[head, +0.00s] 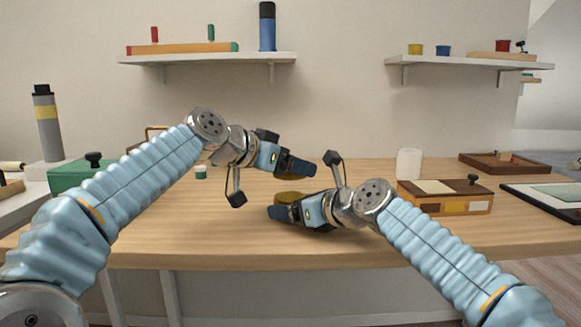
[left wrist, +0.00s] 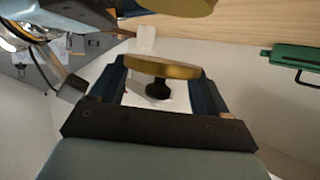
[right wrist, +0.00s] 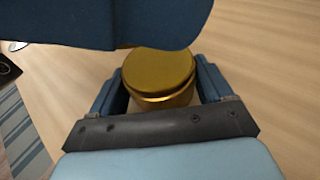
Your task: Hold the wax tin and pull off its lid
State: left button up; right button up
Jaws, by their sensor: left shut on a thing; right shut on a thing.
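The wax tin (right wrist: 160,75) is a round gold can. My right gripper (head: 281,209) is shut on it above the desk; the tin shows behind the fingers in the head view (head: 290,197). In the head view the lid is mostly hidden by the left fingers. In the left wrist view the tin (left wrist: 178,5) shows at the top edge, apart from the lid. The left gripper is above the right one.
The wooden desk (head: 220,245) is clear beneath my grippers. A green box (head: 72,178) and a small green-and-white jar (head: 201,172) stand at left. A white cup (head: 408,164), a wooden box (head: 445,203) and a brown tray (head: 495,166) are at right. Shelves (head: 215,58) hang above.

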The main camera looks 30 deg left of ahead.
jog(key=o, duration=0.7)
jog(key=shift+d, duration=0.1)
jog(key=v, duration=1.2)
